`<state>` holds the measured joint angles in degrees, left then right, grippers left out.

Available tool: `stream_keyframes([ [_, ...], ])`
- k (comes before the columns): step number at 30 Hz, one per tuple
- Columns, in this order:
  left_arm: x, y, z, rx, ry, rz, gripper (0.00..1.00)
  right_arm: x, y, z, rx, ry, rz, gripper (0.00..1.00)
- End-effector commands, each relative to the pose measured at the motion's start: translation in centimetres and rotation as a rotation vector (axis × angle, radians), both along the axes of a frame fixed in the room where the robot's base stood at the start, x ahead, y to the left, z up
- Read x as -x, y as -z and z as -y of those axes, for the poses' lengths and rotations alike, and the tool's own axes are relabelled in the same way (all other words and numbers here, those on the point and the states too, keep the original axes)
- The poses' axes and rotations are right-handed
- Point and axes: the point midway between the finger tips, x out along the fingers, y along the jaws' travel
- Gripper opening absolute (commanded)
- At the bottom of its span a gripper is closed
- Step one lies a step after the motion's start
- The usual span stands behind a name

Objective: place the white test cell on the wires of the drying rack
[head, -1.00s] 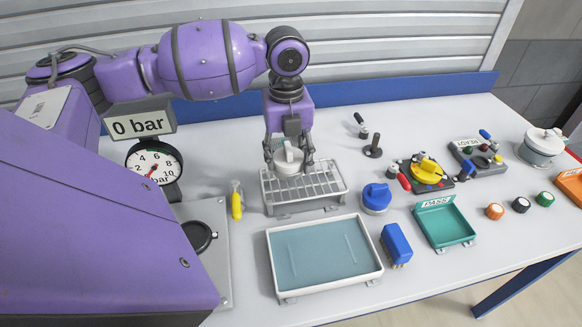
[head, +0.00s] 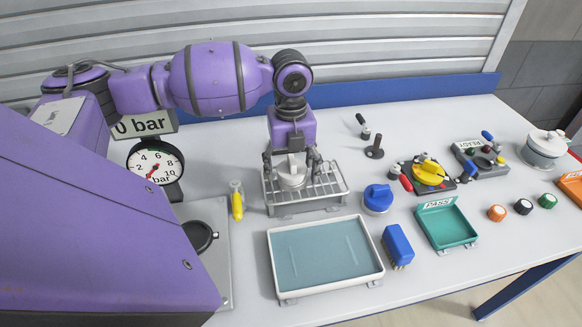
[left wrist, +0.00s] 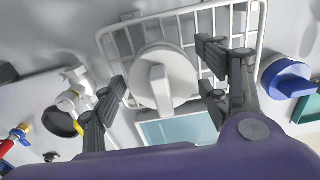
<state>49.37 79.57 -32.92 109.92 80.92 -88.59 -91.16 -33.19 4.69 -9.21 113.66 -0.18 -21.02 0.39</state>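The white test cell (head: 291,177), a round body with a raised bar handle, appears to rest on the wires at the left part of the drying rack (head: 333,186). In the left wrist view the cell (left wrist: 161,88) overlaps the rack's wire grid (left wrist: 222,28). My left gripper (head: 292,163) is directly above the cell. Its fingers are spread on either side of the cell, with small gaps showing in the left wrist view (left wrist: 162,92), and look open. The cell's underside is hidden. My right gripper is not in view.
A shallow tray (head: 274,272) stands in front of the rack. A blue-capped item (head: 377,198) is close on the right. A dark upright peg (head: 375,147) stands behind right.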

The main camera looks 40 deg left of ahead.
Motion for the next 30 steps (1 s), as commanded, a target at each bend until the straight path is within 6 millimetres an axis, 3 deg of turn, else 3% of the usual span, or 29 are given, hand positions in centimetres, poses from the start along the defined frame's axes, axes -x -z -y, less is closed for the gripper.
stream_keyframes([
  [8,0.0,-0.4,0.0,0.0,0.0,0.001,0.68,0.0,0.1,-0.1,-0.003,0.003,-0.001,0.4],
  [11,-0.1,-1.7,0.0,0.001,0.0,0.002,0.68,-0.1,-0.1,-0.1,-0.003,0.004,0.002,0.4],
  [21,-0.1,-8.9,0.0,0.0,0.0,0.005,0.68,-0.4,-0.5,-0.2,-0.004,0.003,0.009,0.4],
  [30,0.0,-12.2,0.0,0.001,-0.001,0.0,0.68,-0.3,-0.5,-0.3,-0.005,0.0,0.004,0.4],
])
